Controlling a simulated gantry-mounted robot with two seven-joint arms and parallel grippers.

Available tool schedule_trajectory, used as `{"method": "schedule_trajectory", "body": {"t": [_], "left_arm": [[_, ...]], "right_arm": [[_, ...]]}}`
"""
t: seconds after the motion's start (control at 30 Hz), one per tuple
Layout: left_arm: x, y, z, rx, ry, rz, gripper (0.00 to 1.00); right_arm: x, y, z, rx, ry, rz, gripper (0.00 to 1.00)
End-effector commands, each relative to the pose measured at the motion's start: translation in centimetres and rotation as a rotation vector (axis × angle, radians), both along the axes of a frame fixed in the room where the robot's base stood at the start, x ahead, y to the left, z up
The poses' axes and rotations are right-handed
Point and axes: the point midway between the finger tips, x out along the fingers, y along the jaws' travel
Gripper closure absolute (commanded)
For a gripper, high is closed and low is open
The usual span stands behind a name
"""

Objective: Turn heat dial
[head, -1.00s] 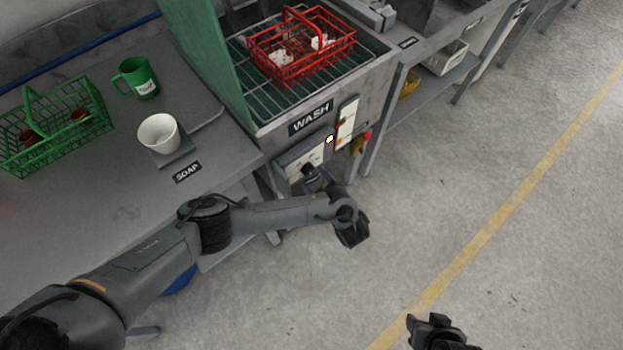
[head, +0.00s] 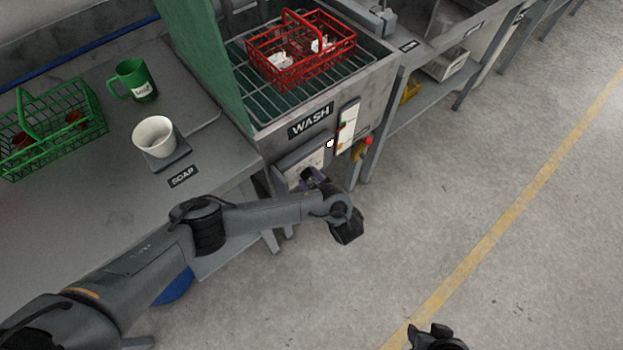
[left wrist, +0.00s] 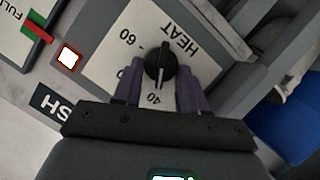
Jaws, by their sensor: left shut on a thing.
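The black heat dial (left wrist: 160,62) sits on a white plate (left wrist: 187,22) marked HEAT, with 40 and 60 readable, in the left wrist view. A pale line on the dial points toward the bottom of that view, near the 40. My left gripper (left wrist: 160,84) is shut on the dial, one purple-grey finger on either side.
A lit indicator (left wrist: 68,57) and a gauge (left wrist: 36,28) are beside the dial plate. A red-topped knob (head: 366,142) juts from the machine. A red basket (head: 301,50) stands on the rack above. A white cup (head: 154,136) is on the SOAP stand. The floor at right is clear.

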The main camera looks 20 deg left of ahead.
Motion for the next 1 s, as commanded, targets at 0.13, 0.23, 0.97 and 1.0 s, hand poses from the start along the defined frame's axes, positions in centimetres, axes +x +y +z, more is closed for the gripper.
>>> {"method": "schedule_trajectory", "body": {"t": [0.13, 0.23, 0.97, 1.0], "left_arm": [[0.0, 0.0, 0.0, 0.0, -0.001, 0.0, 0.89], [0.0, 0.0, 0.0, -0.005, -0.009, 0.0, 0.89], [-0.4, 0.3, -0.4, -0.233, -0.442, -0.003, 0.89], [-0.5, 0.3, -0.5, -0.252, -0.475, -0.004, 0.89]], "right_arm": [[0.0, -0.1, 0.0, -0.004, -0.001, 0.003, 0.49], [0.0, -0.1, 0.1, -0.004, -0.001, 0.003, 0.49], [0.0, 0.1, 1.3, 0.005, 0.001, -0.004, 0.49], [0.0, 0.1, 1.3, 0.006, 0.0, -0.003, 0.49]]}}
